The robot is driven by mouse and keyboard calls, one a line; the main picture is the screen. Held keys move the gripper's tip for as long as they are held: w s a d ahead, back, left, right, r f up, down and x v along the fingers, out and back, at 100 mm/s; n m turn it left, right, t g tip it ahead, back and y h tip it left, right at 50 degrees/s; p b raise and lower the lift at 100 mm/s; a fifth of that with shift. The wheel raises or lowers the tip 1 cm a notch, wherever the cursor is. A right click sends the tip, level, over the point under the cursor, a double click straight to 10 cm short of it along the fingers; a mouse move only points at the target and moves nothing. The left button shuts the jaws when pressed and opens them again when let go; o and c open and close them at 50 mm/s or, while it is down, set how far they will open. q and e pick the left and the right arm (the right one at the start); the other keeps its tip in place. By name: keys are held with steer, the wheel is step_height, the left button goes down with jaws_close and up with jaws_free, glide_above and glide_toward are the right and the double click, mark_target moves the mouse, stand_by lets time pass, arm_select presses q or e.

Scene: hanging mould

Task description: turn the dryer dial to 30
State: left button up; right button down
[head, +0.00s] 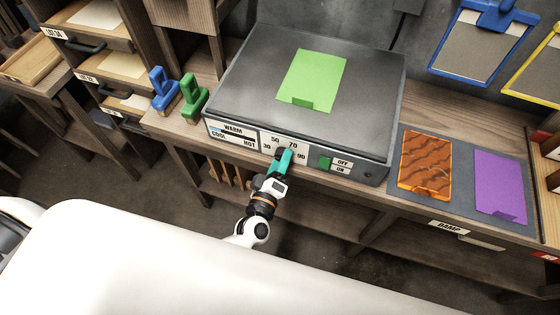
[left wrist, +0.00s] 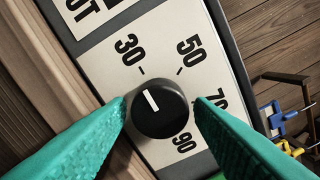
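The dryer (head: 250,70) is a grey box on the bench with a labelled front panel. Its dial (left wrist: 162,112) is a round black knob with a white pointer line. In the left wrist view the line points toward the tick by 30 (left wrist: 127,45); 50, 70 and 90 follow around the knob. My left gripper (head: 284,156) is at the dial in the head view and mostly hides it. In the left wrist view its teal fingers (left wrist: 161,101) stand on either side of the knob, open, with a narrow gap at each side. My right gripper is not in view.
A green switch (head: 324,162) marked OFF and ON sits right of the dial. A green sheet (head: 312,80) lies on the dryer. Blue (head: 163,90) and green (head: 193,98) handled tools stand left of it. Orange (head: 425,165) and purple (head: 499,183) sheets lie on the right.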

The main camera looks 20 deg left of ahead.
arm_select(q)
steer(key=shift+o, duration=0.8)
steer(key=s+b, duration=0.2)
steer(key=s, duration=1)
steer(key=shift+a, duration=0.2)
steer(key=shift+f, duration=0.1)
